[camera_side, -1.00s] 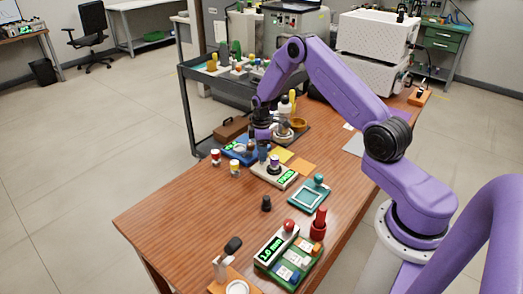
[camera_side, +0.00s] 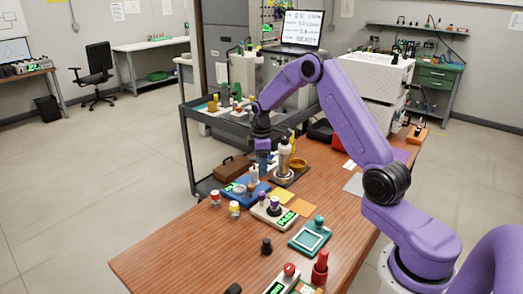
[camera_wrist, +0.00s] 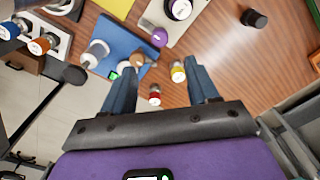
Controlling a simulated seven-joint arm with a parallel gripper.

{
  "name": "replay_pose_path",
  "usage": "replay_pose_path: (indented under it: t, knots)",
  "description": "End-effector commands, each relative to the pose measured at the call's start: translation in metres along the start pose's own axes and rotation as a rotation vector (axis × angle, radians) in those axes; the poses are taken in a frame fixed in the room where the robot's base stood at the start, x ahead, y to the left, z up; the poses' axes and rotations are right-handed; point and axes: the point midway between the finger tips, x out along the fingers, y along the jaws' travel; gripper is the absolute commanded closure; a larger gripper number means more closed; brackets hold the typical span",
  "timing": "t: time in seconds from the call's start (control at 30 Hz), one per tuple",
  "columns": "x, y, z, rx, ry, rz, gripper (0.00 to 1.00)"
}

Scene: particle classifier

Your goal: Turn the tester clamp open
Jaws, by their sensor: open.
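A blue tester (camera_side: 235,194) with a green display stands on the bench below and left of my gripper in the side view. Its blue base (camera_wrist: 133,44) also shows in the wrist view, with a white cylindrical part (camera_wrist: 97,53) and a brownish rounded part (camera_wrist: 138,60) on it. I cannot tell which part is the clamp. My gripper (camera_side: 264,171) is above the bench beside the tester. In the wrist view my gripper (camera_wrist: 160,68) has its two blue-grey fingers apart, with nothing held between them.
A white device (camera_side: 274,213) with purple-topped parts stands in front of the tester. Red-topped (camera_side: 215,198) and yellow-topped (camera_side: 234,209) pieces stand near the bench's left edge. A bottle on a stand (camera_side: 284,160) is close behind my gripper. The front left bench is clear.

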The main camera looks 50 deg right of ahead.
Motion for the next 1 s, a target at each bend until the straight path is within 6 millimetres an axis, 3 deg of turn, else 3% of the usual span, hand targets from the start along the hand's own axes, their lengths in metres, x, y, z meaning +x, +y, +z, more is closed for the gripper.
replay_pose_path:
  t: [0.1, 0.3, 0.77, 0.87, 1.0]
  knots:
    - [-0.023, 0.001, 0.000, 0.000, 0.002, 0.003, 0.41]
    - [-0.046, 0.001, 0.000, 0.000, 0.001, 0.002, 0.41]
    - [-0.053, 0.000, 0.000, -0.001, 0.000, 0.000, 0.41]
    - [-0.056, -0.007, -0.006, -0.008, 0.001, 0.001, 0.41]
    - [-0.068, -0.038, -0.025, -0.031, 0.002, 0.003, 0.41]
